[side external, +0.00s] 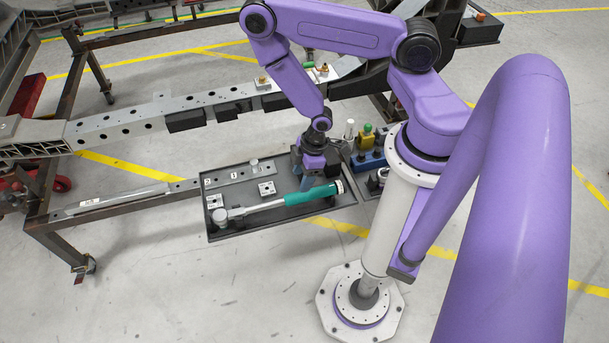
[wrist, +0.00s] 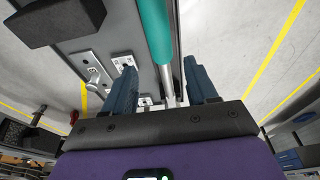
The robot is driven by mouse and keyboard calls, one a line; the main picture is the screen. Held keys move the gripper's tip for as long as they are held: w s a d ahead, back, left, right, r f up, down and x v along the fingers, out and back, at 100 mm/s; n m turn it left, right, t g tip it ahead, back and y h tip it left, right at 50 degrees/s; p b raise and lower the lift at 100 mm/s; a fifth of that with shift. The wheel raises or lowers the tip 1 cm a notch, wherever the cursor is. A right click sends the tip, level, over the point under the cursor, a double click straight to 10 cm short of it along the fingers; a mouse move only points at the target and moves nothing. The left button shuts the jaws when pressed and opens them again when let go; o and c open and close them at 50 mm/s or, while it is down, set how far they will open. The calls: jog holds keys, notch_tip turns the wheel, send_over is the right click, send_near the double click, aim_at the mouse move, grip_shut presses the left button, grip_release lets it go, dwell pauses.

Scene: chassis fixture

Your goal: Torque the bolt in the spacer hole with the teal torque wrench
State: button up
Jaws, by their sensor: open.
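The teal torque wrench (side external: 308,195) lies in a dark tray (side external: 285,225), its silver shaft and head pointing left. In the wrist view its teal handle (wrist: 155,30) runs up from between my finger tips. My gripper (side external: 312,180) is above the handle with fingers pointing down; in the wrist view my gripper (wrist: 162,68) is open, one finger on each side of the wrench, not closed on it. A bolt (side external: 254,163) stands on a grey bar in the tray; in the wrist view it may be the silver piece (wrist: 94,76). Small spacer plates (side external: 266,188) lie nearby; which spacer hole holds a bolt is unclear.
A long chassis rail (side external: 120,128) with holes runs behind the tray. A blue holder (side external: 368,160) with yellow and green items stands right of my gripper. A steel frame beam (side external: 120,208) is left of the tray.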

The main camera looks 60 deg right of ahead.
aim_at(298, 194)
jog(key=shift+s+d+f, duration=0.15)
jog(key=shift+s+f, duration=0.05)
jog(key=shift+f, duration=0.2)
jog(key=shift+x, duration=4.9)
jog(key=shift+c, duration=0.3)
grip_shut()
jog(key=shift+r, duration=0.15)
jog(key=shift+r, duration=3.4)
